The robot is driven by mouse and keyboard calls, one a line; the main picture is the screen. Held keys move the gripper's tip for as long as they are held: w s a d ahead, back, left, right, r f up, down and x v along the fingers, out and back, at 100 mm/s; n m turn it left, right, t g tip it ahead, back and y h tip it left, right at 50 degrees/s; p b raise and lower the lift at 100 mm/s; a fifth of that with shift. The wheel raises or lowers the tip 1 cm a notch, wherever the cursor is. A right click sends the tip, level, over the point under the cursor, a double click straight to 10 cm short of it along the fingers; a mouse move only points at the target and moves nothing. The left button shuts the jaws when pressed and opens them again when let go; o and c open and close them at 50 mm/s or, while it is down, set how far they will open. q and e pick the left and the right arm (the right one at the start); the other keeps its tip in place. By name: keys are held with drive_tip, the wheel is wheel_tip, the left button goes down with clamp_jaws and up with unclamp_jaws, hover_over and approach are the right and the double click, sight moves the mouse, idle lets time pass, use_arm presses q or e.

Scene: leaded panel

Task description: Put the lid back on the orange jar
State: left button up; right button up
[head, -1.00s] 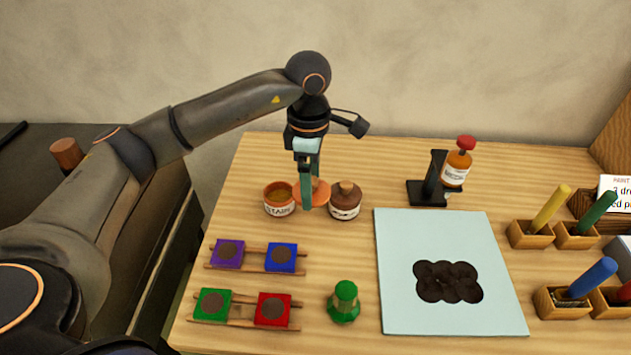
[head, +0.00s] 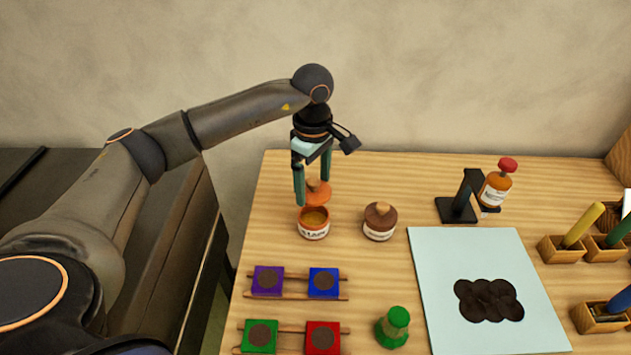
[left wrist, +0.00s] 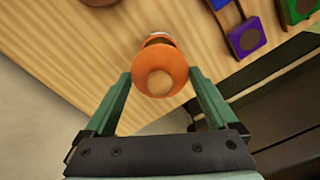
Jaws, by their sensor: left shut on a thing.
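The orange jar (head: 314,230) stands upright and uncovered near the back left of the table, its label facing front and brownish contents showing. My left gripper (head: 314,190) is shut on the orange lid (head: 318,196), which has a round knob. The lid is held above the jar, apart from it, with the jar's opening visible below. In the left wrist view the lid (left wrist: 160,68) sits between the two green fingers and hides most of the jar behind it. My right gripper is not in view.
A brown-lidded jar (head: 380,222) stands close to the right of the orange jar. Coloured blocks on racks, including a purple one (head: 268,281), lie in front. A green-topped item (head: 393,326), a pale panel (head: 460,250) and a red-capped bottle (head: 495,187) are further right.

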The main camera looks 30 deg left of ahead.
use_arm(q)
drive_tip(key=shift+f+b, duration=2.2)
drive_tip(key=shift+f, duration=1)
drive_tip(key=shift+f+b, duration=0.15)
drive_tip(key=shift+b, duration=0.2)
drive_tip(key=o, duration=1)
drive_tip(key=shift+r+p, duration=2.45)
drive_tip(key=shift+r, duration=1.1)
